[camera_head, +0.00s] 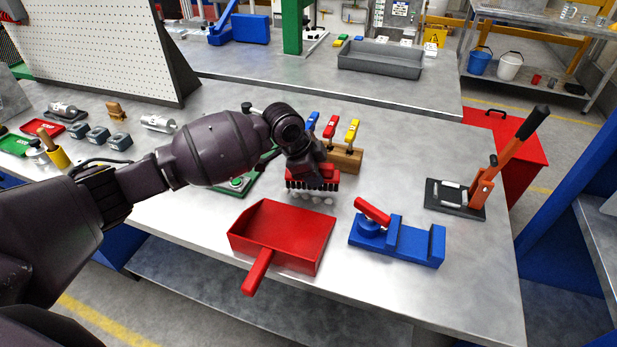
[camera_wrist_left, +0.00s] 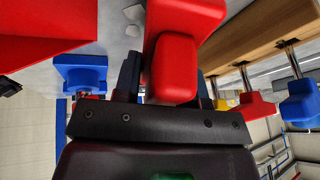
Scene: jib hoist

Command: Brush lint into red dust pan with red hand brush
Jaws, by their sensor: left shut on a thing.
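The red dust pan (camera_head: 283,231) lies on the grey workbench with its handle towards the front edge. My left gripper (camera_head: 313,178) is shut on the red hand brush (camera_head: 299,184), which it holds just behind the pan's back right side. In the left wrist view the brush (camera_wrist_left: 178,62) shows large between the gripper fingers (camera_wrist_left: 165,85). My right gripper is not in view.
A blue fixture with a red handle (camera_head: 410,243) stands right of the pan. Behind the brush is a wooden block (camera_head: 346,159) holding blue, red and yellow-handled tools. An orange lever press (camera_head: 482,188) stands at the right. Bare bench lies between them.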

